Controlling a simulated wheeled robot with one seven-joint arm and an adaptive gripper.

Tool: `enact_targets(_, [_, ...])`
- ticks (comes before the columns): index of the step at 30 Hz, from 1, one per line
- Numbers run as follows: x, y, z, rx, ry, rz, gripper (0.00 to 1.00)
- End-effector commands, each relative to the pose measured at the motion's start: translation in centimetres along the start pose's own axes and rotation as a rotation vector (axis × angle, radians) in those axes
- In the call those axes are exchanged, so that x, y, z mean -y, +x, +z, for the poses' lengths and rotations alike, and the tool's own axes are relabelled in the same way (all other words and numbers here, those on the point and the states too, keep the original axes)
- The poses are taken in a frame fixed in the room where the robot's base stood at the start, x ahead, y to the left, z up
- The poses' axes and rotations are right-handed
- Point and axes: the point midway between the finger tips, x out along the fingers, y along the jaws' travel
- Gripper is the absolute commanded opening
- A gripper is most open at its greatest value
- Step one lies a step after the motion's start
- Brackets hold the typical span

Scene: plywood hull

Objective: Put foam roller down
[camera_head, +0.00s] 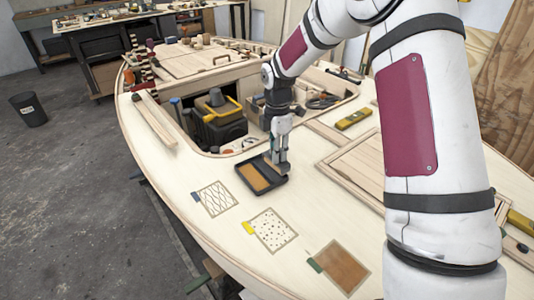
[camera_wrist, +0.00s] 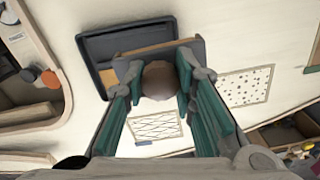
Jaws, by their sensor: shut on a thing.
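My gripper (camera_head: 281,150) points down at the right edge of a black tray (camera_head: 243,180) with an ochre inside, on the pale hull deck. In the wrist view my gripper (camera_wrist: 161,82) is shut on the foam roller. The roller's rounded brown end (camera_wrist: 160,78) shows between the green-sided fingers, with a grey part beyond it. The black tray (camera_wrist: 92,48) lies behind it in that view, partly covered by the roller and fingers. In the head view my fingers hide most of the roller. I cannot tell whether the roller touches the tray.
Three patches lie on the deck: a lattice one (camera_head: 215,198), a speckled one (camera_head: 272,230) and a brown one (camera_head: 343,267). An open hatch with a black and yellow toolbox (camera_head: 218,118) lies behind the tray. A yellow level (camera_head: 353,119) lies to the right. Deck around the patches is clear.

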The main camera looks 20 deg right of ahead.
Motion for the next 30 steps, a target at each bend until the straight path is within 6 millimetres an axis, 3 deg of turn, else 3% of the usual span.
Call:
enact_targets(4, [-2.9,0.3,-0.3,0.000,0.000,0.000,0.02])
enact_targets(13, [-4.9,0.5,-0.6,0.000,-0.001,0.000,0.02])
enact_targets(21, [-4.8,3.9,-0.5,0.000,0.000,-0.001,0.02])
enact_targets(30, [-4.8,4.1,-0.5,0.000,0.000,0.000,0.02])
